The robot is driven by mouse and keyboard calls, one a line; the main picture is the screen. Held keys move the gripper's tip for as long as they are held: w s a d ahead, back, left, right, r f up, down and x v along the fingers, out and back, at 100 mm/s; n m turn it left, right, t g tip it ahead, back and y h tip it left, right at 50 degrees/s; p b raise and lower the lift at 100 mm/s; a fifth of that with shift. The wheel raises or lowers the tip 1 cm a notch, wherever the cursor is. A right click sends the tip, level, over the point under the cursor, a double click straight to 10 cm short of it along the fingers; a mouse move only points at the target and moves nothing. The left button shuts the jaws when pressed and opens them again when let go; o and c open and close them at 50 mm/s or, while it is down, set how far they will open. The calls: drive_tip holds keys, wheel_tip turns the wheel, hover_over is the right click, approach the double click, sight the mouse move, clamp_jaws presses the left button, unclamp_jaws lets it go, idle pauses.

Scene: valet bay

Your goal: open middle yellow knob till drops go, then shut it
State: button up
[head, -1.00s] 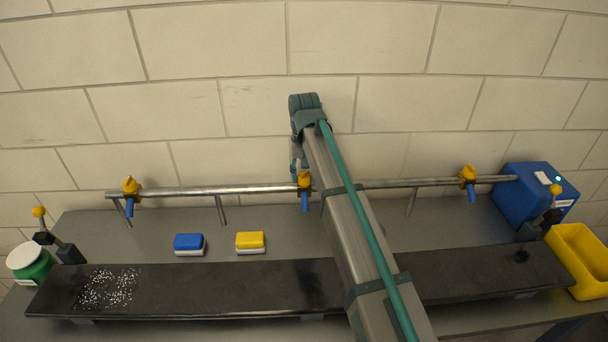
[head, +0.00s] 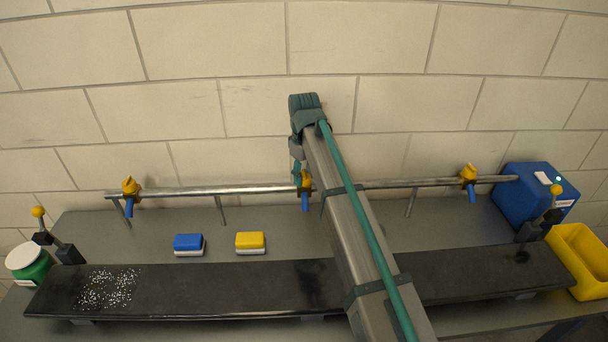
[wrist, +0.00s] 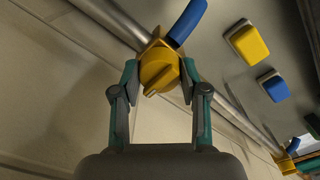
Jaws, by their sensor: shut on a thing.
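The middle yellow knob (head: 307,184) sits on the metal pipe (head: 240,190), above a blue spout (head: 305,203). In the wrist view the knob (wrist: 160,70) shows its raised grip bar, set at a slant. My gripper (wrist: 160,78) is shut on the knob, one finger on each side. In the head view my gripper (head: 299,178) comes down on the knob from above and partly covers it. The dark panel (head: 230,285) lies below the spout. White drops or specks (head: 108,288) cover its left part. I cannot make out falling water under the middle spout.
Two other yellow knobs stand on the pipe, at left (head: 130,185) and right (head: 468,173). A blue sponge (head: 188,243) and a yellow sponge (head: 250,241) lie behind the panel. A blue box (head: 530,193), a yellow bin (head: 580,262) and a green jar (head: 30,264) stand at the ends.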

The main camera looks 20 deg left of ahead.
sight(304, 173)
idle(0.3)
drive_tip(key=o, duration=1.1)
drive_tip(key=shift+o, duration=0.2)
drive_tip(key=shift+r, duration=0.15)
wheel_tip(304, 173, up, 12)
